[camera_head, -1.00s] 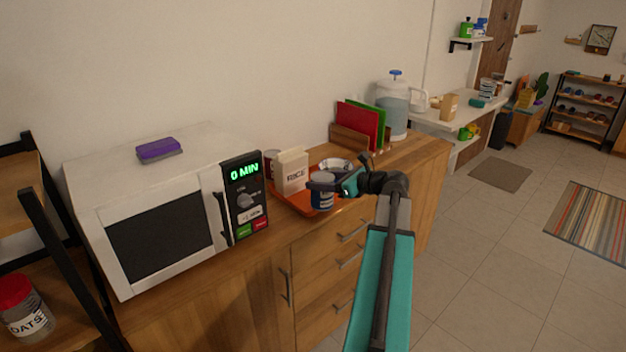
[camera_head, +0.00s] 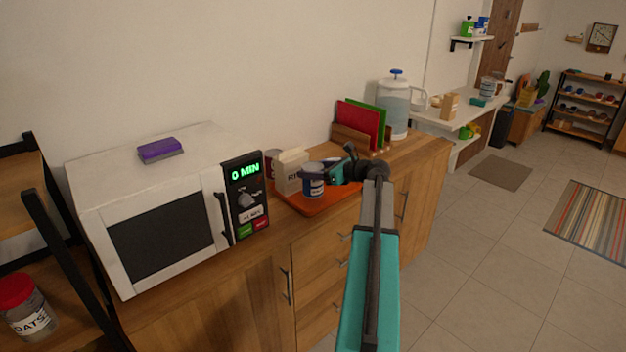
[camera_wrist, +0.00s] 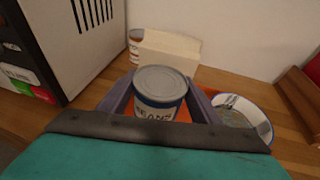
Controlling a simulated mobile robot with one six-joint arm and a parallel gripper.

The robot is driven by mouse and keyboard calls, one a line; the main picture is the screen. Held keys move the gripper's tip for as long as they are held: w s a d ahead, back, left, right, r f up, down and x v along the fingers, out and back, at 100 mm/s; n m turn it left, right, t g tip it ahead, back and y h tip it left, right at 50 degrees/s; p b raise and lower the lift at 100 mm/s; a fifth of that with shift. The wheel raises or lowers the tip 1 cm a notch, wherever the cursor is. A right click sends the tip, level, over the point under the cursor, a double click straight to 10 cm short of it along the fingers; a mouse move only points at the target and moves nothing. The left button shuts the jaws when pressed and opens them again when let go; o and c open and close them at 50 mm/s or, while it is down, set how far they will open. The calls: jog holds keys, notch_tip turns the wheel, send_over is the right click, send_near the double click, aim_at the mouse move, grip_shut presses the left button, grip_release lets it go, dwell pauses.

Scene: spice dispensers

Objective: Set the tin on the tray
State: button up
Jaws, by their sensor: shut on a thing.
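The tin (camera_head: 313,182) is a small blue can with a pale label and a grey lid. My gripper (camera_head: 326,172) is shut on it from the right. In the wrist view the tin (camera_wrist: 160,91) stands upright between the two fingers. The orange tray (camera_head: 318,207) lies on the wooden counter below and around the tin. I cannot tell whether the tin's base touches the tray. Much of the tray is hidden in the wrist view by the tin and my gripper.
A rice box (camera_head: 290,172) stands just behind and left of the tin, with another can (camera_head: 271,160) behind it. A patterned bowl (camera_wrist: 240,118) is right of the tin. The microwave (camera_head: 160,210) stands to the left. A rack with red and green boards (camera_head: 358,125) is farther right.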

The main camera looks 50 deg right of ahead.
jog(key=shift+f, duration=1.7)
jog(key=o, duration=1.4)
jog(key=shift+f, duration=0.15)
jog(key=v, duration=1.2)
jog(key=shift+b, duration=0.3)
